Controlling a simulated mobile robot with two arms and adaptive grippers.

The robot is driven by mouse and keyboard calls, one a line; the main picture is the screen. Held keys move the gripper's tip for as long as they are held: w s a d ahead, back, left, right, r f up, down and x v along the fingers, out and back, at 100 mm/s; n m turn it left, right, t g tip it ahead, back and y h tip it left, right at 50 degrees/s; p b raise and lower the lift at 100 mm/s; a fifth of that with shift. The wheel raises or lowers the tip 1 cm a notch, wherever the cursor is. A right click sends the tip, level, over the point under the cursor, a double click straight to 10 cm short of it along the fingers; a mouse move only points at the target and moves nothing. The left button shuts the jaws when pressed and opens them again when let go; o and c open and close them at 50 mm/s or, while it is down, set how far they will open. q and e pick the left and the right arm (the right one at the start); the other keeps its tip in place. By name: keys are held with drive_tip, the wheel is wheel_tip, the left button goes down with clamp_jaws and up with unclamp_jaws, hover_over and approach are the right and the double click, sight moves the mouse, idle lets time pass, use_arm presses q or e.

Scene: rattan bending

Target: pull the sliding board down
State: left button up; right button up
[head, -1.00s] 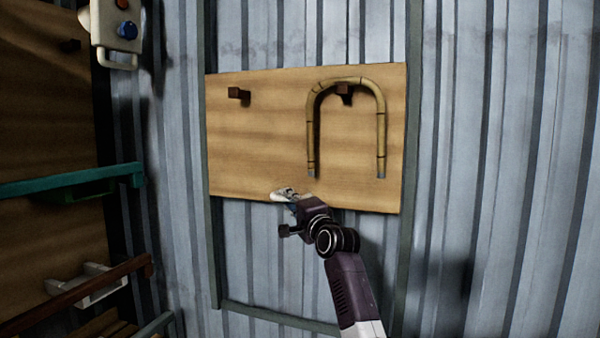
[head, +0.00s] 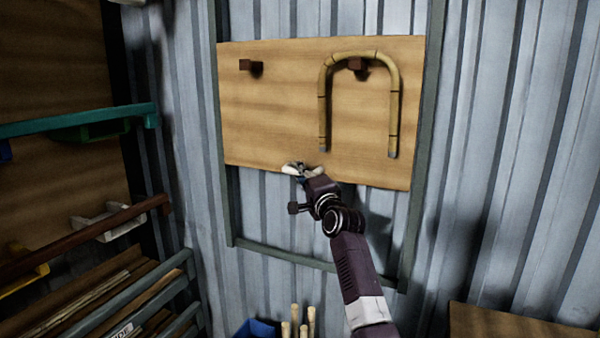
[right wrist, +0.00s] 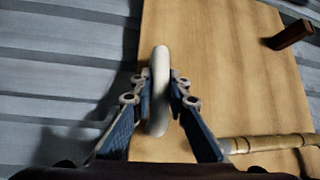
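The sliding board (head: 270,120) is a light wooden panel in a grey metal frame on the corrugated wall, seen in the head view. A white handle (head: 289,168) sits at its lower edge. My right gripper (head: 303,170) is at this handle, its arm reaching up from below. In the right wrist view the two blue-padded fingers (right wrist: 162,88) close in on both sides of the pale handle (right wrist: 160,65), which lies between them. The board (right wrist: 215,80) shows behind. My left gripper is out of view.
A bent rattan piece (head: 323,100) hangs as an upside-down U on a dark peg of the board; a second peg (head: 250,66) is bare. The frame's bottom bar (head: 290,257) lies below, with open space between. Shelving (head: 90,120) stands left, a blue bin (head: 260,328) below.

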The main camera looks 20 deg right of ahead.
drive_tip(key=o, duration=0.5)
drive_tip(key=shift+c, duration=0.2)
drive_tip(key=shift+s, duration=0.1)
drive_tip(key=s+a+f, duration=0.1)
drive_tip(key=s, duration=1)
drive_tip(key=shift+s+f, duration=0.35)
